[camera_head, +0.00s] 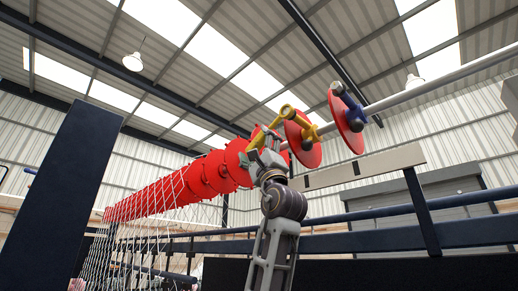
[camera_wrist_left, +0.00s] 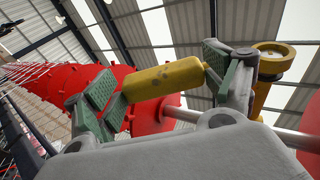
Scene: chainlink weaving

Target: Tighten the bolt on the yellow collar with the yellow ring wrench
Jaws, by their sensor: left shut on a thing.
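My left gripper (camera_head: 266,143) is shut on a yellow cylindrical handle (camera_wrist_left: 163,80), which looks like that of the yellow ring wrench (camera_head: 287,111). In the left wrist view the handle lies between the two green-padded fingers. A round yellow head (camera_wrist_left: 272,61) shows beyond the right finger; the finger hides how it joins the handle. In the head view the yellow collar (camera_head: 309,131) sits on the pale bar beside a red disc, close to the wrench. The bolt is hidden or too small to tell, so I cannot tell whether the ring is around it. My right gripper is not in view.
A blue collar (camera_head: 350,109) sits farther right along the pale bar (camera_head: 435,84), beside another red disc (camera_head: 345,121). A row of red discs (camera_head: 185,184) with hanging wire mesh (camera_head: 150,222) extends left. Dark blue rails (camera_head: 390,210) cross below at right.

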